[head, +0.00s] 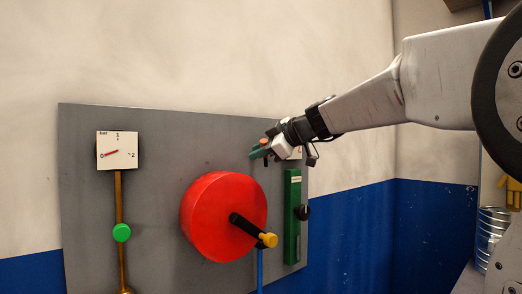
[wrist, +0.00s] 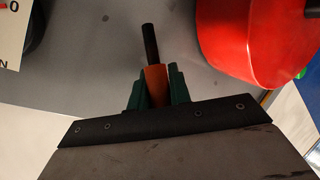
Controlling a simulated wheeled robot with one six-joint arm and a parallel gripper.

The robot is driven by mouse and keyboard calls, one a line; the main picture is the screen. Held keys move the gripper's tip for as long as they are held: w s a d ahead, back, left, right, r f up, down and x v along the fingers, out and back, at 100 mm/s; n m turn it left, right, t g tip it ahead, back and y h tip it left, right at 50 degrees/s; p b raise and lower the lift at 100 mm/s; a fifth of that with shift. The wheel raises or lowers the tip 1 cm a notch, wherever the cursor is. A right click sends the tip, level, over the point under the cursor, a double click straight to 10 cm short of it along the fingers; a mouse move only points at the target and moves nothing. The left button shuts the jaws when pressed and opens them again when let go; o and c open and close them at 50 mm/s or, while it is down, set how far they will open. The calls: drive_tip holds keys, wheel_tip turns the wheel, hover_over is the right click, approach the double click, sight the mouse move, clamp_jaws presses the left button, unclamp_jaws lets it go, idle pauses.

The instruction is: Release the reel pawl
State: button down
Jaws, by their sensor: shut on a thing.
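The red reel (head: 222,216) is mounted on the grey panel, with a black crank and a yellow knob (head: 268,240). It also shows at the upper right of the wrist view (wrist: 245,40). My gripper (head: 262,150) is above and right of the reel, at the panel's upper right. Its green fingers are shut on an orange grip (wrist: 156,84) with a black rod (wrist: 150,42) extending from it toward the panel. This looks like the pawl's lever. The fingers hide part of the grip, and where the rod joins the panel is not clear.
A gauge (head: 117,151) with a brass pipe and green knob (head: 122,233) is at the panel's left. A green upright housing (head: 292,218) with a black knob (head: 303,213) stands below my gripper. A metal can (head: 491,232) is at far right.

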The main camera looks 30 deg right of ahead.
idle(0.4)
drive_tip(key=c, duration=1.3)
unclamp_jaws()
drive_tip(key=v, duration=0.7)
drive_tip(key=shift+s, duration=0.35)
drive_tip(key=shift+d+r, duration=0.1)
